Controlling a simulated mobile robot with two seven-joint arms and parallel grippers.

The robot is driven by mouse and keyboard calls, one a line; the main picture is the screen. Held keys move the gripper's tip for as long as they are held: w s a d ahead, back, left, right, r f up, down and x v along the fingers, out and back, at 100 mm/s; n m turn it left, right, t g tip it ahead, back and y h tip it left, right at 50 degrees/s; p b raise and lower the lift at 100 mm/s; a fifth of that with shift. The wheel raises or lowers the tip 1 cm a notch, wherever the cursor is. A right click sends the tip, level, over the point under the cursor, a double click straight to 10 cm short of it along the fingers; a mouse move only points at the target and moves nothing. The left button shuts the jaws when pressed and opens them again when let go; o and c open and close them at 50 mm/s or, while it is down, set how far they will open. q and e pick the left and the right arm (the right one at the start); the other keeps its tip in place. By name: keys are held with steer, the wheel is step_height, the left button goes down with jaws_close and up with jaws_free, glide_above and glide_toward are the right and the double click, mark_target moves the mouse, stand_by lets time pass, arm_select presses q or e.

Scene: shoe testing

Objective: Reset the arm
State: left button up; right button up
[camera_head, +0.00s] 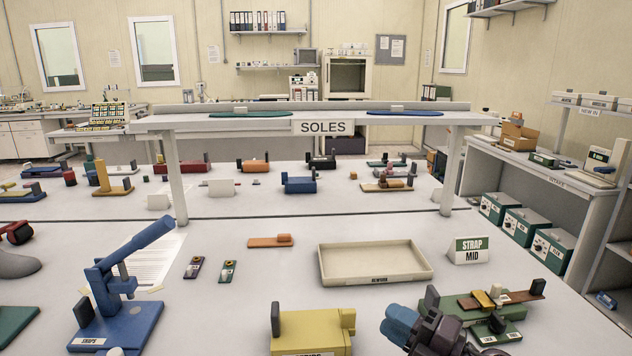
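My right arm comes in at the bottom right, with blue and dark parts. Its gripper (447,335) is low in the picture, in front of and beside a green fixture (462,304) that has a brown strap and small blocks on it. The fingertips are not clearly seen, so I cannot tell whether it is open or shut, or whether it touches the fixture. My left gripper is not clearly in view.
A blue snap press (120,295) stands at the left and a yellow block (312,330) at the bottom middle. A beige tray (375,278) and a "STRAP MID" sign (469,250) lie beyond. A raised "SOLES" shelf (310,122) spans the table.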

steer(key=s+d+f+m+t+h, duration=0.2)
steer(key=s+d+f+m+h, duration=0.3)
steer(key=m+h, duration=0.5)
steer(key=s+d+f+m+t+h, duration=0.1)
steer(key=s+d+f+m+h, duration=0.25)
steer(key=d+m+h, duration=0.55)
steer(key=s+f+m+g+y, duration=0.1)
steer(key=s+f+m+g, duration=0.4)
steer(key=s, duration=0.6)
steer(key=s+f+m+g+y, duration=0.1)
steer(key=s+f+m+g, duration=0.2)
steer(key=s+f+g, duration=0.55)
steer(key=w+f+t+y, duration=0.1)
steer(key=w+f+t, duration=0.3)
steer(key=t, duration=0.6)
steer(key=shift+w+f, duration=0.4)
steer(key=shift+f, duration=0.85)
